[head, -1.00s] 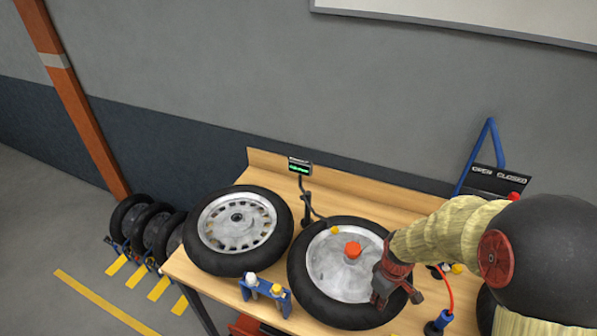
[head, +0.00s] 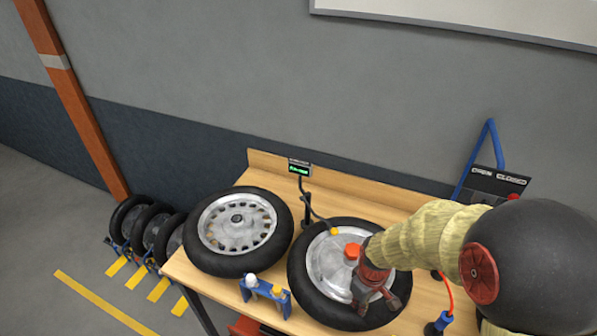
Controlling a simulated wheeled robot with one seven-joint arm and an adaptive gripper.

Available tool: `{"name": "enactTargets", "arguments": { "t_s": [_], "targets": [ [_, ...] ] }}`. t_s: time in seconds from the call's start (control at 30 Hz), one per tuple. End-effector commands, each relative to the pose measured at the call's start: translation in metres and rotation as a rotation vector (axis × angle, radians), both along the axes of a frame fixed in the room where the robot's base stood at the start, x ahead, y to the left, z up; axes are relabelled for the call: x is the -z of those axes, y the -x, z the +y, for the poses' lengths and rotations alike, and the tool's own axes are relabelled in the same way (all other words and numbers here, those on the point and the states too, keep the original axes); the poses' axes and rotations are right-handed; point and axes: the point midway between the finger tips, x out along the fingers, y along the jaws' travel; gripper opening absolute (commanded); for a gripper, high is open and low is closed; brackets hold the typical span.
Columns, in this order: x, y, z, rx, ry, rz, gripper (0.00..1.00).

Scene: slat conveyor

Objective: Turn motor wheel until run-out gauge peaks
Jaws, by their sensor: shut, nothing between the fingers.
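The motor wheel (head: 305,292) lies flat on the wooden bench, a black tyre around a silver hub (head: 323,258) with an orange-red cap (head: 352,251) at its centre. The run-out gauge (head: 299,167) stands behind it on a post, its small display lit green; its reading is too small to make out. A cable or arm runs from the post to a yellow tip (head: 334,231) at the hub's far edge. My gripper (head: 375,304) is over the near right part of the wheel, shut with nothing visible in it. My arm hides the wheel's right side.
A second wheel (head: 207,259) lies to the left on the bench (head: 178,268). A blue holder (head: 265,295) stands at the front edge. A blue-handled tool (head: 439,323) with a red cord is at right. A panel (head: 492,181) stands behind my arm. Several tyres stand on the floor at left.

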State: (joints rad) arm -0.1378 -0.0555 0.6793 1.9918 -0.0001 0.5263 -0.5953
Motion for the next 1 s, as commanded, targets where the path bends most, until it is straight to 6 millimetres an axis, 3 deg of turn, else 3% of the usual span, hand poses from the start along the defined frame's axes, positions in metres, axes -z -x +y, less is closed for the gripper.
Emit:
{"name": "enactTargets", "arguments": {
  "t_s": [0.57, 1.0],
  "targets": [
    [0.0, 0.002, 0.01, 0.0, 0.0, 0.0, 0.0],
    [0.0, -0.001, 0.036, -0.002, 0.0, 0.0, 0.0]
  ]
}}
